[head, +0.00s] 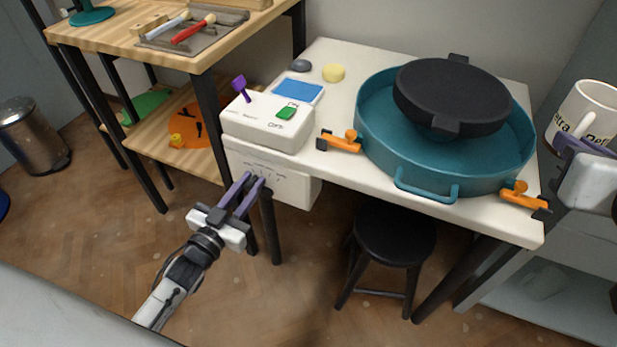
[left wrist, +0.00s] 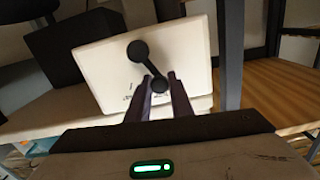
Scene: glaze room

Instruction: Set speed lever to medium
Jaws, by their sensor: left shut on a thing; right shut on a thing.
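The speed lever (left wrist: 146,66) is black, with a round pivot and a round knob. It sits on the face of a white box in the left wrist view and slants from its pivot down to the right. The white box (head: 293,185) hangs below the table's front left corner, with small marks on its front. My left gripper (head: 252,182) is shut on the lever's knob end, with fingertips either side of it in the left wrist view (left wrist: 160,84). The lever is hard to make out in the head view. My right gripper (head: 567,146) is shut on the white mug's (head: 592,103) handle.
On the white table (head: 335,108) stand a white control box (head: 266,124) with a purple lever and green switch, and a teal basin (head: 446,172) with a black wheel head. A black stool (head: 395,235) stands below. A wooden shelf (head: 165,150) is at left.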

